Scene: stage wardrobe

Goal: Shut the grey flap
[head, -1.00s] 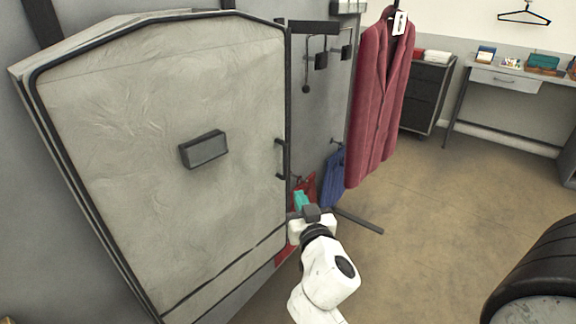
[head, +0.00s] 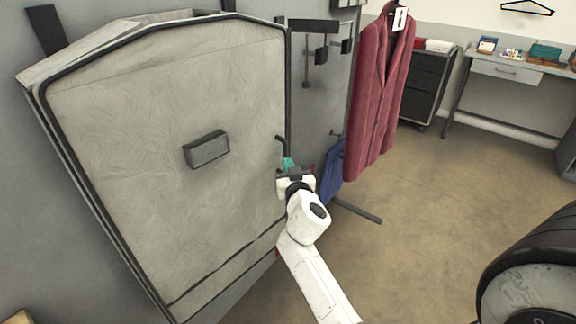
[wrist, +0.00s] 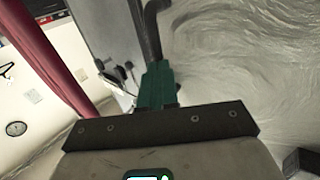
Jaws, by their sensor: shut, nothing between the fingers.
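The grey flap (head: 150,220) is a large, pale, creased panel with a dark border, filling the left of the head view. A dark block (head: 206,149) sits on its face. A dark bar handle (head: 281,141) is at its right edge, its lower part hidden behind my gripper. My gripper (head: 287,164) has teal fingertips, shut and empty, at the handle. In the wrist view the teal fingers (wrist: 156,85) reach up to the dark handle (wrist: 150,35), with the flap's creased face (wrist: 235,50) on the right. I cannot tell whether they touch the handle.
A maroon jacket (head: 378,100) hangs to the right of the flap, with a blue cloth (head: 332,170) below. A dark drawer unit (head: 425,88) and a grey desk (head: 515,72) stand behind. A black rounded object (head: 530,265) is at lower right.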

